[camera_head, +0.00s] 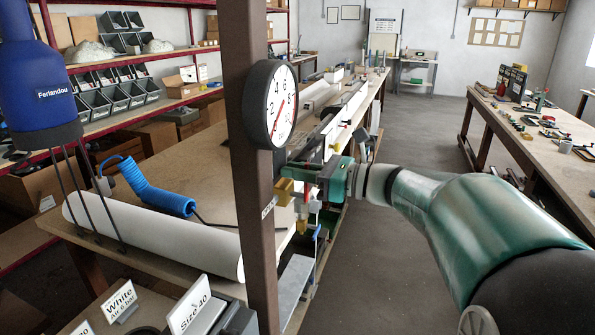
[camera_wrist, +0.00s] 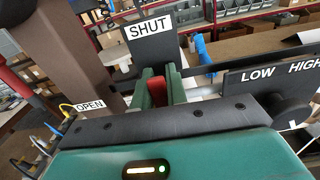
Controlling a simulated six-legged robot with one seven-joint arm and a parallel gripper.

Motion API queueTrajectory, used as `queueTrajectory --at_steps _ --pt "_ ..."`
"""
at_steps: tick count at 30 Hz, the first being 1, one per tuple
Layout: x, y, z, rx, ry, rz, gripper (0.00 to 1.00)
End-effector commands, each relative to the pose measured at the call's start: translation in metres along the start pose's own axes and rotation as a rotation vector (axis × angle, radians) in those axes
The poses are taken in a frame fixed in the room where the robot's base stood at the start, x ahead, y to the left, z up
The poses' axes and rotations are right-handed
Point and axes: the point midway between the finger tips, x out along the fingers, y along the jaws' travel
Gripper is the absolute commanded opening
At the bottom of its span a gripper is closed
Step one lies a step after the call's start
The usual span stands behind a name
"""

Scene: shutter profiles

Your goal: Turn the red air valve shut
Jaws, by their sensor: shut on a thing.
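In the wrist view the red valve handle (camera_wrist: 157,87) sits between the two green fingers of my gripper (camera_wrist: 159,84). The fingers are closed on it, and only a small part of the red shows. A dark plate with a SHUT label (camera_wrist: 150,28) stands just behind the fingers. A white OPEN label (camera_wrist: 88,105) is to the left, away from the handle. In the head view my gripper (camera_head: 322,180) is beside the brown post, at the brass-coloured fitting (camera_head: 285,191).
A brown post (camera_head: 248,180) carries a round dial gauge (camera_head: 283,105) above my gripper. A plate marked LOW and HIGH (camera_wrist: 280,72) with a dark knob stands at right in the wrist view. A blue coiled hose (camera_head: 155,190) and white roll (camera_head: 150,235) lie on the bench.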

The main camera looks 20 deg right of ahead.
Motion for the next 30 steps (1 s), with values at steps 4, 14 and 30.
queueTrajectory --at_steps 4,14,30 --pt "-0.001 -0.001 -0.002 0.005 0.003 -0.003 0.0" --pt "0.0 0.0 -0.001 0.002 0.002 -0.001 0.36" --pt "-0.074 -0.001 -0.001 0.001 0.001 -0.006 0.36"
